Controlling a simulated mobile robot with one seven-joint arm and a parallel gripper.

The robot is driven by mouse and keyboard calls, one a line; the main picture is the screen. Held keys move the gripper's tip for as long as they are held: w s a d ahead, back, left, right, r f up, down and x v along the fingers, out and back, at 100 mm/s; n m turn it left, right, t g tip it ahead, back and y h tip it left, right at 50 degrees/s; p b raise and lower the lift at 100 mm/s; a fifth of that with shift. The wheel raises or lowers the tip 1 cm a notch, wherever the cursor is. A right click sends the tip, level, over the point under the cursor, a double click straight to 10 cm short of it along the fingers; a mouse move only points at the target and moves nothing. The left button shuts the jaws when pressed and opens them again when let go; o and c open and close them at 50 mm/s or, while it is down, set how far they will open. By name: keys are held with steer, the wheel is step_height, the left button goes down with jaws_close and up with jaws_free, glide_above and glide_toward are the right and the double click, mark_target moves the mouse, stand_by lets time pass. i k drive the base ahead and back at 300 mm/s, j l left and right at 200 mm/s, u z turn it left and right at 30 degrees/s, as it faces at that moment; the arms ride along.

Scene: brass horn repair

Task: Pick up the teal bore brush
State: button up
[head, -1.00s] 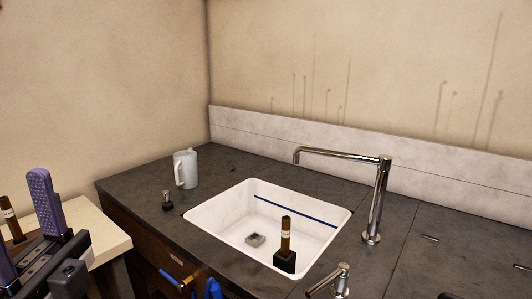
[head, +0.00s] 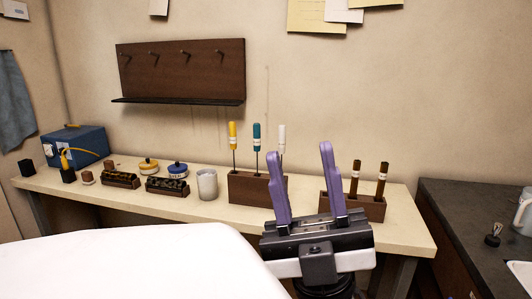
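The teal bore brush (head: 257,138) stands upright in a dark wooden block (head: 246,189) on the bench along the wall. A yellow-handled brush (head: 233,136) stands to its left and a white-handled one (head: 282,138) to its right in the same block. My gripper (head: 304,180), with two purple fingers, is open and empty. In the picture it is in front of and to the right of the teal brush, and it covers part of the block's right end. The lower ends of the brushes are hidden inside the block.
A second block (head: 372,208) with brown-handled tools stands right of the first. A pale cup (head: 207,184), blue-lidded jar (head: 178,170) and dark trays are to the left. A white surface (head: 130,268) fills the front left. The dark counter (head: 455,215) is at right.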

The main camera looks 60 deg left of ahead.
mark_target(257, 127)
steer(key=u, duration=1.95)
